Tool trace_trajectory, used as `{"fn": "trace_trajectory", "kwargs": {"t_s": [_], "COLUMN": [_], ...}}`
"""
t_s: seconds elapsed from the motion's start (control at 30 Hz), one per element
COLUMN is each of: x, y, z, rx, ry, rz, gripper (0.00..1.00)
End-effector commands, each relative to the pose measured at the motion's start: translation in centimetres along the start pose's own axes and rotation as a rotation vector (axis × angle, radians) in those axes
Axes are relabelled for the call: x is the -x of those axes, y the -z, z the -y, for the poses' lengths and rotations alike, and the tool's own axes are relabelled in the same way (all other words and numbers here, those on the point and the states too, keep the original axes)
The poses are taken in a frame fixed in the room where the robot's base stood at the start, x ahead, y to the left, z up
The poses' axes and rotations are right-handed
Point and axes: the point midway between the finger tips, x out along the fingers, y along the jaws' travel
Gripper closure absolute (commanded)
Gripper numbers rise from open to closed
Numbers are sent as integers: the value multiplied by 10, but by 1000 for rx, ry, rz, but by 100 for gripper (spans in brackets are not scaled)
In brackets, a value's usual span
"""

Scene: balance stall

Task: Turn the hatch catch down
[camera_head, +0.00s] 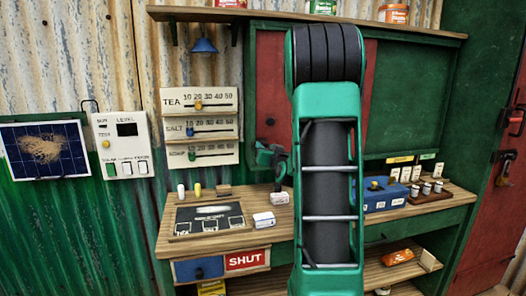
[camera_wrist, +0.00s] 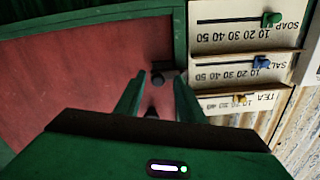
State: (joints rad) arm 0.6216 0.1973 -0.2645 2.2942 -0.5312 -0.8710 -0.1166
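The hatch is a red panel in a green frame; its left part (camera_head: 270,85) shows left of my arm in the head view. It also fills the left of the wrist view (camera_wrist: 70,75). A small dark knob (camera_head: 270,122), which may be the catch, sits low on the panel. In the wrist view, a dark round piece (camera_wrist: 157,78) shows between my fingertips; I cannot tell which way the catch points or whether I touch it. My gripper (camera_head: 264,152) is before the panel's lower part. In the wrist view its fingers (camera_wrist: 158,80) are apart, with nothing visibly held.
Slider boards for tea (camera_head: 200,103), salt (camera_head: 200,128) and soap (camera_head: 200,153) hang left of the hatch. A shelf (camera_head: 215,14) runs above.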

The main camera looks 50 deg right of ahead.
Motion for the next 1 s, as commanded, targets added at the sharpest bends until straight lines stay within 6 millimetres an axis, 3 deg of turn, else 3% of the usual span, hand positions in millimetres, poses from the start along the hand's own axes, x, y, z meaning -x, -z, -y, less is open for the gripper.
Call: {"fn": "trace_trajectory", "kwargs": {"t_s": [0.17, 0.7, 1.0], "x": [10, 96, 106], "y": [0, 0, 0], "z": [-1, 2, 3], "rx": [1, -1, 0], "ry": [-3, -1, 1], "rz": [0, 1, 0], "gripper": [65, 65, 65]}}
